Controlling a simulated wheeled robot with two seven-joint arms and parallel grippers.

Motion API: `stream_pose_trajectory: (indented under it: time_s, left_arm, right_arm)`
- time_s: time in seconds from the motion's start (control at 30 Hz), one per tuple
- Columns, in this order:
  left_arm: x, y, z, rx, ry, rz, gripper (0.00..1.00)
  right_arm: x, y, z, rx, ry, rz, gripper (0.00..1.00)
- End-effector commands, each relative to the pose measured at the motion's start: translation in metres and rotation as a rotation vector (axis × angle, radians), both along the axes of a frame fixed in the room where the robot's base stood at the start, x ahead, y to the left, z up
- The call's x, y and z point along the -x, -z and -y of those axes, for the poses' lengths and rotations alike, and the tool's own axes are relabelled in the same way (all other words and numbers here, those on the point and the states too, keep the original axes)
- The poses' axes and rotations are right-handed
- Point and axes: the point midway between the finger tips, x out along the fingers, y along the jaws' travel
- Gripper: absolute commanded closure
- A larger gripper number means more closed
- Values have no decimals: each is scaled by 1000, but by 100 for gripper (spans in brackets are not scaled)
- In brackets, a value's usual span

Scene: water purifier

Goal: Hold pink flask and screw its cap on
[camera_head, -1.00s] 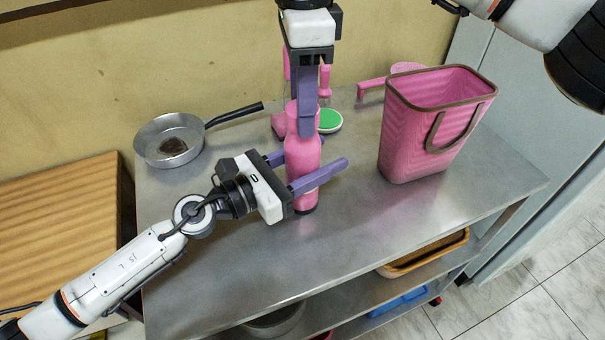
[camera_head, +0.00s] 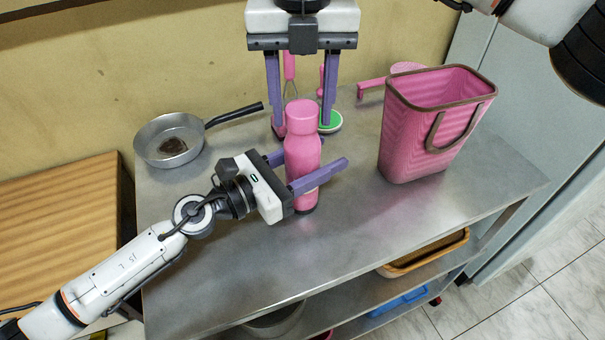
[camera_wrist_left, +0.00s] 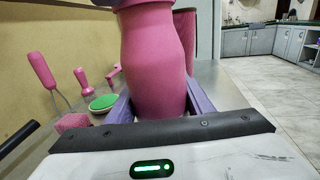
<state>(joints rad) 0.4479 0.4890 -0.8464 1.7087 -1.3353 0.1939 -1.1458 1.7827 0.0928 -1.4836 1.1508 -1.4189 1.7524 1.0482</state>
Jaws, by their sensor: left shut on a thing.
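The pink flask (camera_head: 302,160) stands upright on the metal table. Its pink cap (camera_head: 301,116) sits on top; how tightly it is screwed cannot be told. My left gripper (camera_head: 306,166) is shut around the flask's body from the left. The flask (camera_wrist_left: 155,60) also stands between the purple fingers in the left wrist view, where its top is out of frame. My right gripper (camera_head: 301,118) points down from above with its fingers wide apart, one on each side of the cap, with visible gaps.
A pan (camera_head: 170,140) lies at the back left and a pink basket (camera_head: 430,125) stands at the right. A green-topped brush (camera_head: 330,121) and pink utensils are close behind the flask. The table's front is clear.

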Motion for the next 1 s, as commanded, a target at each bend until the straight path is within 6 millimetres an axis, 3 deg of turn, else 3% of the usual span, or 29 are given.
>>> stream_pose_trajectory:
  time_s: [0.07, 0.47, 1.0]
  left_arm:
    - [0, 1, 0, -1, -1, -1, 100]
    - [0, 0, 0, -1, -1, 0, 100]
    - [0, 1, 0, -2, 0, 1, 100]
  right_arm:
    - [0, 0, 0, 0, -1, 0, 39]
    - [-1, -9, 0, 0, -1, 3, 39]
    - [0, -108, 0, 0, -1, 2, 39]
